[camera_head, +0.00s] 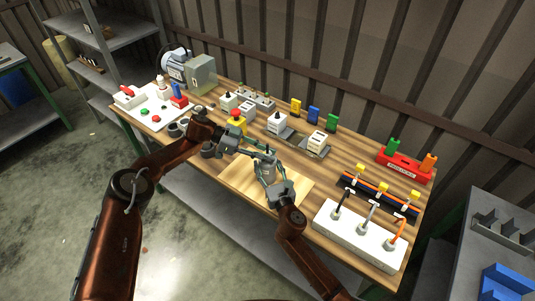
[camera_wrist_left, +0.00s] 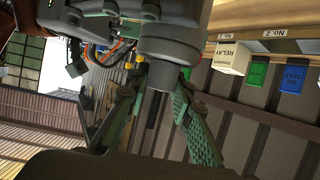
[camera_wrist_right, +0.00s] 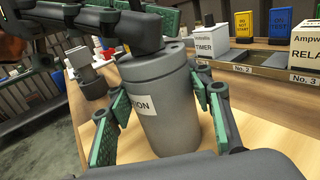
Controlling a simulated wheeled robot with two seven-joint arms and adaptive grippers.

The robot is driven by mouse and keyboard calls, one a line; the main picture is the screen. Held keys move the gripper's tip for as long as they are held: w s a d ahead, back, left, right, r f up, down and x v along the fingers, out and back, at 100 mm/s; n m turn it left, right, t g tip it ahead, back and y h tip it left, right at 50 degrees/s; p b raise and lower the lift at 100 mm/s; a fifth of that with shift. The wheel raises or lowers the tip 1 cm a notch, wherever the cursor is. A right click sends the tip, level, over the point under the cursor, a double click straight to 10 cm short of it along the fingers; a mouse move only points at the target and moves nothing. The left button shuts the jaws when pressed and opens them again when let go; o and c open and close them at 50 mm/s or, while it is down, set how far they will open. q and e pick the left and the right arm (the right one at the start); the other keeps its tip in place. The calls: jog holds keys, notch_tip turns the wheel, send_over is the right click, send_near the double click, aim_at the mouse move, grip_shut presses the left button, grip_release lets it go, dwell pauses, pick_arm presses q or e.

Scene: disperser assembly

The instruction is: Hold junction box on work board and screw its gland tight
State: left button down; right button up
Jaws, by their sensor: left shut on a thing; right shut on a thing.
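The junction box is a grey cylinder (camera_wrist_right: 165,105) with a white label, partly readable as "TION". It stands upright on the pale wooden work board (camera_head: 238,181). My right gripper (camera_wrist_right: 160,120) is shut around its body, with green pads on both sides. The box also shows between both grippers in the head view (camera_head: 268,171). The gland's thread is hidden.
Behind the board stand a white timer box (camera_wrist_right: 210,42) and a white relay box (camera_head: 317,140). A white block with cable plugs (camera_head: 352,234) is at the right. A red emergency button (camera_head: 237,116) stands close to my left arm. The board's front is clear.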

pick_arm(q)
jog(key=shift+w, duration=0.1)
jog(key=c, duration=1.7)
grip_release()
jog(key=shift+o, duration=0.2)
jog(key=v, duration=1.2)
